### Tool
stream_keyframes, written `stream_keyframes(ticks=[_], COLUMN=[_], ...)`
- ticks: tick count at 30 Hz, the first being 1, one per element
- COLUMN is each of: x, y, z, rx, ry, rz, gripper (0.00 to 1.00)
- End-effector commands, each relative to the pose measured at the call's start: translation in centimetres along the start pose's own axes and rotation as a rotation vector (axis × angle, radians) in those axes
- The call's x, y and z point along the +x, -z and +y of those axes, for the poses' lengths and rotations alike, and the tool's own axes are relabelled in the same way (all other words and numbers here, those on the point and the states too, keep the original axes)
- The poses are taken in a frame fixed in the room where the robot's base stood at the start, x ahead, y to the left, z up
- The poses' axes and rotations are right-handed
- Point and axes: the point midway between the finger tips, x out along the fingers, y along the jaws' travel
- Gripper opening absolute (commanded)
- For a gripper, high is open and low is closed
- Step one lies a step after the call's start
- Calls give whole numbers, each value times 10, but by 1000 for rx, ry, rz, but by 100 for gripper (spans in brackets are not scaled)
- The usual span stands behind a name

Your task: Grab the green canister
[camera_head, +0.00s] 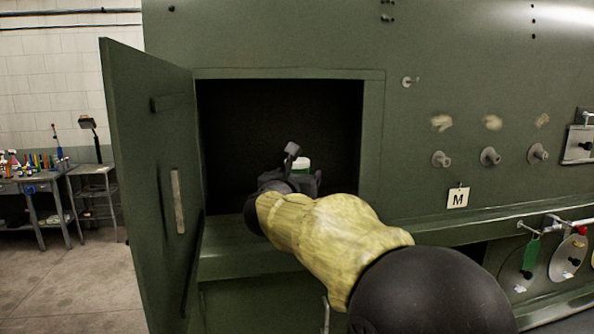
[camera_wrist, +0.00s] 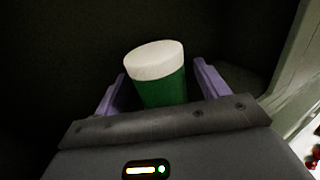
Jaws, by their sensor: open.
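The green canister (camera_wrist: 163,92) has a white lid and stands inside the dark compartment. In the wrist view it is between the two purple fingers of my gripper (camera_wrist: 155,88), with a gap on each side. My gripper is open. In the head view only the canister's white top (camera_head: 301,163) and a sliver of green show; my gripper (camera_head: 305,178) hides the rest. I cannot tell whether a finger touches it.
The compartment (camera_head: 280,110) is a square opening in a green fuselage panel (camera_head: 270,35). Its door (camera_head: 150,150) stands open on the left. The right frame edge (camera_head: 373,140) is close to my arm. Knobs (camera_head: 490,157) and a tag marked M (camera_head: 458,197) are on the right. A workbench (camera_head: 30,185) stands far left.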

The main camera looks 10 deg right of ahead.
Motion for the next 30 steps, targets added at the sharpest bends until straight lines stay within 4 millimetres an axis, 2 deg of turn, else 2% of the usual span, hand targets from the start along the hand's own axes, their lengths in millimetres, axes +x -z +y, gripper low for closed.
stream_keyframes(ticks=[3, 17, 18, 25, 26, 30], x=[5, 6, 6, 5, 5, 5], y=[0, 1, 1, 1, 1, 0], z=[0, -3, -3, -1, -1, -1], rx=[-1, 0, 0, 0, 0, 0], ry=[-1, 5, 4, 1, 1, 1], rz=[0, 0, 0, 0, 0, -1], gripper=[73, 73, 71, 26, 22, 22])
